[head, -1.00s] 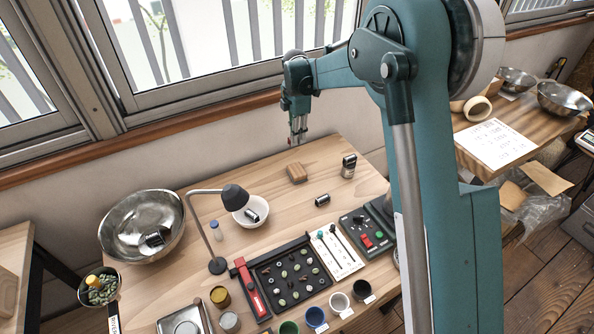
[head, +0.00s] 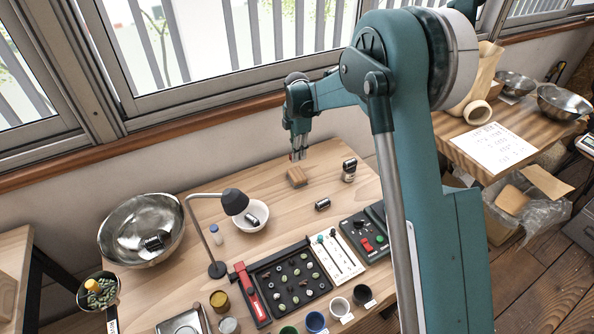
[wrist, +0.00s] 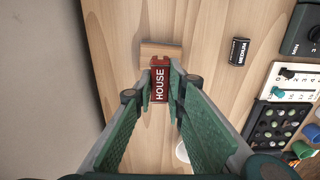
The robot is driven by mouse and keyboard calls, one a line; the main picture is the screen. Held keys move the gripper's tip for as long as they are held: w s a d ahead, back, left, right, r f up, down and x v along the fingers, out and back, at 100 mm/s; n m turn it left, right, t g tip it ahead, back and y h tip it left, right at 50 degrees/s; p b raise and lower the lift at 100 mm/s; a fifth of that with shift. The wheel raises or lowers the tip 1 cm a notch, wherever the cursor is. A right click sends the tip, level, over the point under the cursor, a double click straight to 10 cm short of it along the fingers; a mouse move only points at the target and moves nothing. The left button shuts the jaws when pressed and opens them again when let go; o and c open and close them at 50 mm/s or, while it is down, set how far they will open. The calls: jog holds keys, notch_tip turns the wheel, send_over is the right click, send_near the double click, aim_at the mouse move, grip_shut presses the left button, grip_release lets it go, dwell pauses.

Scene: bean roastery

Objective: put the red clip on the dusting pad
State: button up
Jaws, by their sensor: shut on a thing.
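The red clip (wrist: 160,82), with a white "HOUSE" label, is held between the fingertips of my gripper (wrist: 160,88) in the wrist view. My gripper (head: 298,156) is shut on it, fingers pointing down, near the back of the table in the head view. The dusting pad seems to be the small tan-brown block (head: 297,176) lying on the table just below the fingertips. It also shows in the wrist view (wrist: 150,48), partly behind the clip's far end. I cannot tell whether clip and block touch.
A labelled canister (head: 349,171) stands right of the block, and a dark cylinder (head: 322,204) lies nearer. A desk lamp (head: 234,201) leans over a white bowl (head: 253,221). A large metal bowl (head: 120,250) is at left. Bare table surrounds the block.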

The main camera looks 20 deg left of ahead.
send_over(297, 174)
jog(key=shift+w+f, duration=0.1)
jog(key=shift+f, duration=2.25)
jog(key=shift+f+b, duration=0.45)
jog(key=shift+f, duration=1.4)
jog(key=shift+f, duration=0.2)
jog(key=o, duration=0.7)
jog(key=shift+c, duration=0.2)
jog(key=shift+r, duration=0.2)
notch_tip(297, 174, up, 12)
jog(key=shift+p, duration=0.65)
